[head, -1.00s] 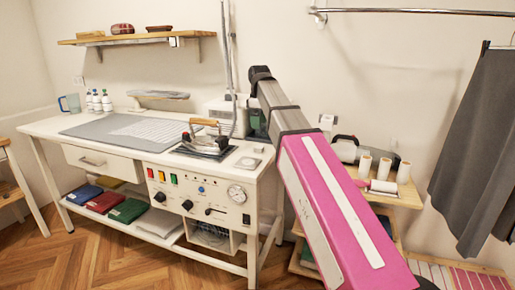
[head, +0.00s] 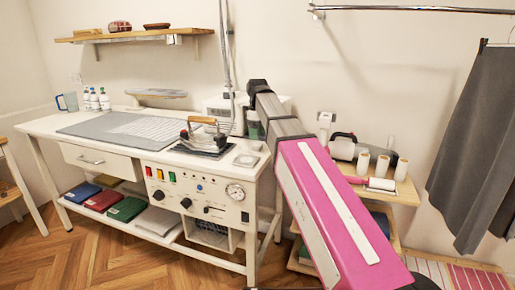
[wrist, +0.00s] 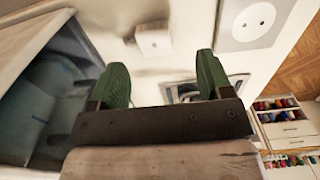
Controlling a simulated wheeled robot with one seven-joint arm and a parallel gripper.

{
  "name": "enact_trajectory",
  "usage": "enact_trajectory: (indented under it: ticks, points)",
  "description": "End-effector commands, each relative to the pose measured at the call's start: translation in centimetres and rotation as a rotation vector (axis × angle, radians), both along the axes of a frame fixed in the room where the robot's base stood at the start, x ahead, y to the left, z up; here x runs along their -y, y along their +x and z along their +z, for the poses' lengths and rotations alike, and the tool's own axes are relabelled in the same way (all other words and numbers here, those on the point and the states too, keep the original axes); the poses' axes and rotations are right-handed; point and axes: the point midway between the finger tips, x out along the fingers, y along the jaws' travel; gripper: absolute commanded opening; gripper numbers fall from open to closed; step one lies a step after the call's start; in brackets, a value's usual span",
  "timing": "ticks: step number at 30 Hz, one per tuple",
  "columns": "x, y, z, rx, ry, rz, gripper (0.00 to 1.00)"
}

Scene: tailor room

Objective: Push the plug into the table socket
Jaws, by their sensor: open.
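My gripper (wrist: 160,85) shows in the wrist view with two green fingertips spread apart and nothing between them. A small white block (wrist: 153,40), which looks like the plug, lies just beyond the gap between the fingertips, not touched by them. In the head view the socket (head: 247,160) appears as a small pale plate on the tabletop, right of the iron. My arm largely hides the gripper there.
The iron (head: 203,137) stands on a dark pad on the white worktable (head: 100,132). A dark-framed box (wrist: 45,95) fills the wrist view's left side. A low shelf with white spools (head: 382,167) stands right of the table.

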Motion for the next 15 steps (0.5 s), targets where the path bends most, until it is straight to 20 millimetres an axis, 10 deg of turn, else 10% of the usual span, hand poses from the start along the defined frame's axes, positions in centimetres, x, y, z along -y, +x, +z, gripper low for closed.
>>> enact_trajectory:
  ticks: [15]
  points:
    - [0.0, 0.7, -4.5, -0.001, -0.001, 0.0, 0.72]
